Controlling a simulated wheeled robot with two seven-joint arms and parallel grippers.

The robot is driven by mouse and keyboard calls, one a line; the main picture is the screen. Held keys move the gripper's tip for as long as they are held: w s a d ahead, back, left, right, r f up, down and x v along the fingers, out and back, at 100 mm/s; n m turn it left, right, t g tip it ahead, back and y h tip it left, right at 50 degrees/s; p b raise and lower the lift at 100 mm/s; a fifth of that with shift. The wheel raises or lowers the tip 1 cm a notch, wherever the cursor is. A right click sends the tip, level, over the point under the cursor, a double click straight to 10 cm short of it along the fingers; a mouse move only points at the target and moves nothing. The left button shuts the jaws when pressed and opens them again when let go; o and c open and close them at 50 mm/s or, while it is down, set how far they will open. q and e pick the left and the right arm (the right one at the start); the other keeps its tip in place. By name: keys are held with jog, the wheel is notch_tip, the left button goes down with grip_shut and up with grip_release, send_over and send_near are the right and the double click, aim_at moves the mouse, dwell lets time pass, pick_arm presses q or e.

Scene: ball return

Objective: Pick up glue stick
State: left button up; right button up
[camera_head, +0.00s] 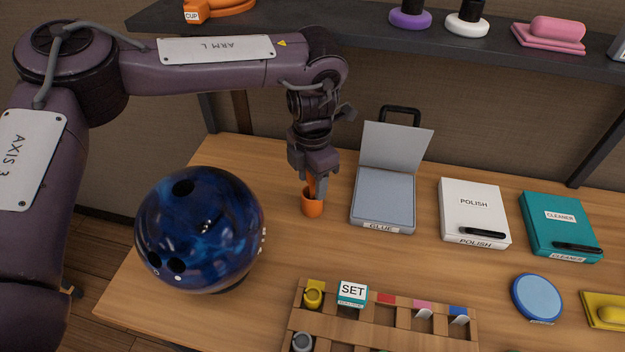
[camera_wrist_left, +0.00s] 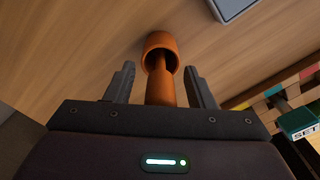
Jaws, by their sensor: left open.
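An orange glue stick (camera_head: 311,186) stands in a small orange cup (camera_head: 312,208) on the table. In the left wrist view the stick (camera_wrist_left: 161,88) runs from the cup (camera_wrist_left: 161,42) toward my gripper's palm. My left gripper (camera_head: 316,186) points down over the cup. Its two fingers are open, one on each side of the stick, with gaps visible in the left wrist view (camera_wrist_left: 162,80). The stick's lower end is hidden inside the cup. My right gripper is not in view.
A blue bowling ball (camera_head: 200,230) stands left of the cup. An open grey case labelled GLUE (camera_head: 384,200) stands close to its right. A wooden rack (camera_head: 385,335) with a SET box (camera_head: 352,293) lies in front. A dark shelf (camera_head: 350,35) runs overhead behind.

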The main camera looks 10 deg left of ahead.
pick_arm(q)
jog(key=shift+f, duration=0.35)
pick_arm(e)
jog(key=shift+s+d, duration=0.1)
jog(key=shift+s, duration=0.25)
pick_arm(q)
jog(key=shift+c, duration=0.4)
grip_shut()
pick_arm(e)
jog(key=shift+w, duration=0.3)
pick_arm(q)
jog(key=shift+r, duration=0.15)
